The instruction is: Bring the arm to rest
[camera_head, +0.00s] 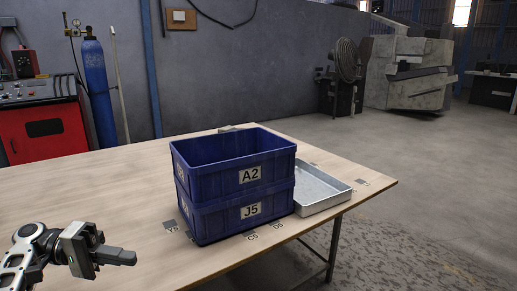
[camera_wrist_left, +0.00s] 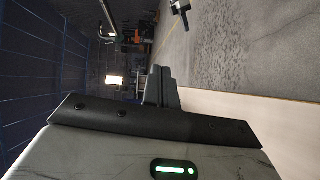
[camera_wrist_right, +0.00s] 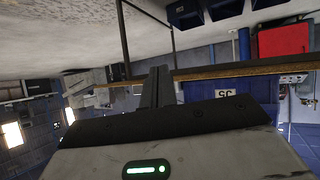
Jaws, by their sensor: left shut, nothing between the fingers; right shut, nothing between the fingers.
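My left gripper (camera_head: 118,256) is at the lower left in the head view, over the front left part of the wooden table. Its fingers are shut with nothing between them, and they also show closed in the left wrist view (camera_wrist_left: 160,84). My right gripper is outside the head view. In the right wrist view its fingers (camera_wrist_right: 158,85) are shut and empty, with the table edge behind them. No bracket is clearly visible in any view.
Two blue crates are stacked on the table (camera_head: 90,185), the upper marked A2 (camera_head: 215,178) and the lower J5 (camera_head: 215,222). A shallow metal tray (camera_head: 325,201) lies right of them. A red cabinet (camera_head: 50,130) and blue cylinder (camera_head: 96,95) stand behind.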

